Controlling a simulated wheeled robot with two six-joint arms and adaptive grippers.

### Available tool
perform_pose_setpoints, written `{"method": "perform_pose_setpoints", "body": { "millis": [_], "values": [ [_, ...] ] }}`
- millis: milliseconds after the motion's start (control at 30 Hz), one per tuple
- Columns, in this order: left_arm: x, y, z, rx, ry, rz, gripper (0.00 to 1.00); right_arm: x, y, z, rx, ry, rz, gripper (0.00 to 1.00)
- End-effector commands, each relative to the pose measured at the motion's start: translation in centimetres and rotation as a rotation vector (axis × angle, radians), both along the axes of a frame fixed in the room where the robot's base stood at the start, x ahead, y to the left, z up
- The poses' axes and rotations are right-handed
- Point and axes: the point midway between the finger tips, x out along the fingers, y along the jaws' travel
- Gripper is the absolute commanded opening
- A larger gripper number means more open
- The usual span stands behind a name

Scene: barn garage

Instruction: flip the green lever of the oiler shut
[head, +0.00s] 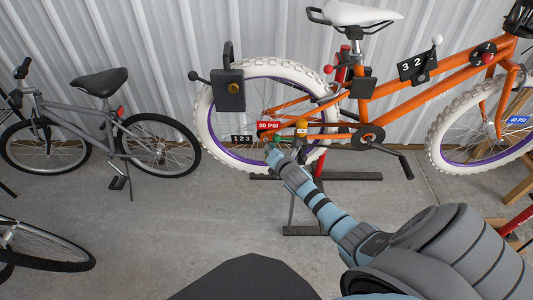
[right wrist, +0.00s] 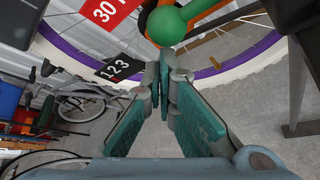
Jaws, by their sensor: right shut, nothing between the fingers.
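The green lever (right wrist: 167,26) shows large in the right wrist view, with a round ball knob and an arm running up to the right. An orange part (right wrist: 153,6) shows behind the knob; I cannot tell whether it belongs to the oiler. My right gripper (right wrist: 168,66) is shut and empty, its teal-padded fingers together just below the ball knob. I cannot tell whether the tips touch it. In the head view my right gripper (head: 271,151) is by the orange bike's rear wheel and partly hides the lever's surroundings. My left gripper is not in view.
The orange bike (head: 393,94) stands on a dark stand (head: 345,176). A red 30 PSI tag (head: 268,125) and a black 123 counter (head: 241,139) are close to my gripper. A black box (head: 229,91) hangs at the wheel. A grey bike (head: 75,130) stands left; open floor lies between.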

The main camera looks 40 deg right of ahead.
Motion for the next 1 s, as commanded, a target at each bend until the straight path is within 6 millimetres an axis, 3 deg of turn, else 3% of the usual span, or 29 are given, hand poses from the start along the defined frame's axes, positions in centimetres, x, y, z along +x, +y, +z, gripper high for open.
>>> {"method": "perform_pose_setpoints", "body": {
  "millis": [333, 1000],
  "values": [
    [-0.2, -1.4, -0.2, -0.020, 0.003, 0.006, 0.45, 0.0, 0.0, 0.0, 0.002, -0.001, 0.000, 0.00],
    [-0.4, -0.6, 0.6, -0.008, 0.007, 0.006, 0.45, 0.1, 0.1, 0.9, 0.082, -0.063, 0.001, 0.00]
  ]
}}
